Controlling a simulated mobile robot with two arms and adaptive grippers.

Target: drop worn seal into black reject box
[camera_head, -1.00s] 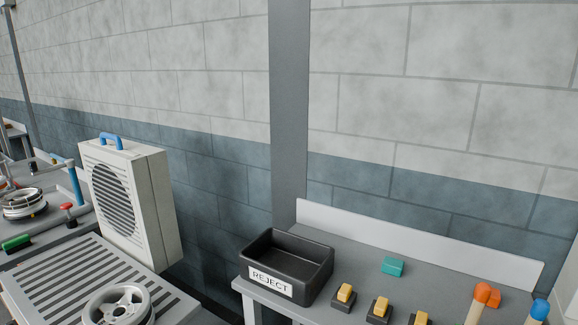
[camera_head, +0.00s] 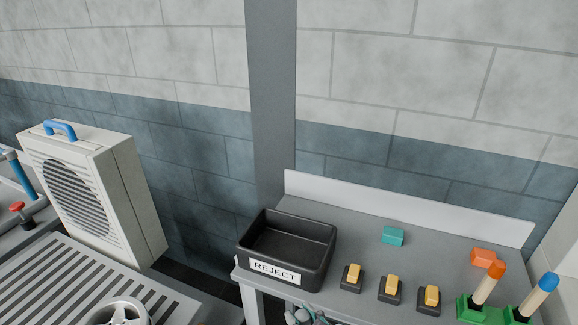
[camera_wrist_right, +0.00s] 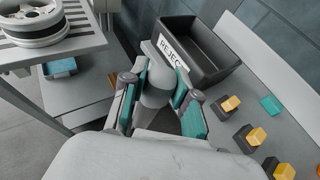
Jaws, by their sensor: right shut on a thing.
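The black reject box (camera_head: 310,262) stands open at the left end of the grey bench, with a white REJECT label on its front. Its visible inside is empty. My right gripper (camera_head: 306,316) just enters at the bottom edge of the head view, in front of and below the box. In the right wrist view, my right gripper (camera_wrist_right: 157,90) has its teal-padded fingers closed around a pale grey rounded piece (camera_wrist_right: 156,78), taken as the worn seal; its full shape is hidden. The box (camera_wrist_right: 207,68) lies just beyond the fingertips there. My left gripper is out of view.
The bench (camera_head: 350,225) also carries a teal block (camera_head: 392,235), an orange block (camera_head: 483,256), three yellow-topped switches (camera_head: 391,287) and two green holders (camera_head: 472,310) with upright sticks. A white fan unit (camera_head: 90,195) and a slatted table (camera_head: 75,285) with a wheel (camera_head: 122,312) stand left.

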